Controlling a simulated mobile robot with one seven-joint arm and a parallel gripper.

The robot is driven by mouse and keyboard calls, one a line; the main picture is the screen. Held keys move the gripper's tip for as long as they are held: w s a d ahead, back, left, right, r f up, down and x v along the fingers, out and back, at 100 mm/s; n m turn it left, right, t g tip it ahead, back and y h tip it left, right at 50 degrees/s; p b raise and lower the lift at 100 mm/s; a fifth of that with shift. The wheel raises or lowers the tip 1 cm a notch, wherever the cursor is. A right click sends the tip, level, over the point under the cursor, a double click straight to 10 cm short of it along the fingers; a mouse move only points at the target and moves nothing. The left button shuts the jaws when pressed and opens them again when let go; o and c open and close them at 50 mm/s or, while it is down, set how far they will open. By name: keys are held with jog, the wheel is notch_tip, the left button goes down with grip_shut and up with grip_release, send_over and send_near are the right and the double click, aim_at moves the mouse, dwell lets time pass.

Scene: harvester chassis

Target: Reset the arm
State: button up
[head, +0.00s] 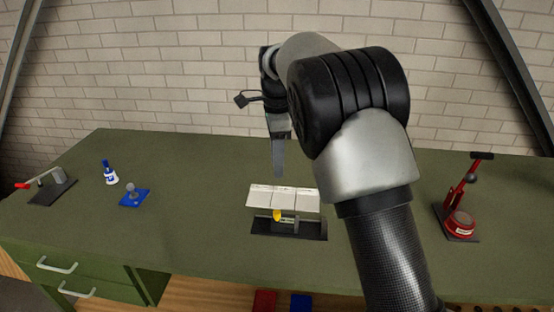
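My gripper (279,160) hangs down over the middle of the green workbench (200,240), at the end of my raised and bent arm. Its fingers point downward, and one long grey finger shows edge-on. From this side I cannot tell whether it is open or shut. I see nothing hanging from it. It appears above and behind a small white-topped fixture (284,199) with a dark base. Part of the gripper's upper body is hidden by my own arm.
A clamp with a red handle (47,184), a blue-and-white bottle (110,174) and a blue plate with a knob (133,195) stand at the left. A red press (461,208) stands at the right. Bench between the left items and the fixture is clear.

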jog(key=s+d+r+n+t+y, duration=0.1)
jog(key=s+d+r+n+t, duration=0.2)
jog(key=s+d+r+n, duration=0.7)
jog(key=s+d+n+t, duration=0.1)
jog(key=s+d, duration=0.2)
jog(key=s, duration=0.4)
jog(key=s+d+n+p, duration=0.1)
jog(key=s+d+n, duration=0.1)
jog(key=s, duration=0.5)
jog(key=s+d+n+t+h, duration=0.1)
jog(key=s+d+n, duration=0.1)
jog(key=s+d, duration=0.3)
jog(key=shift+s+f+t, duration=0.3)
jog(key=shift+s, duration=0.9)
jog(key=shift+c, duration=0.5)
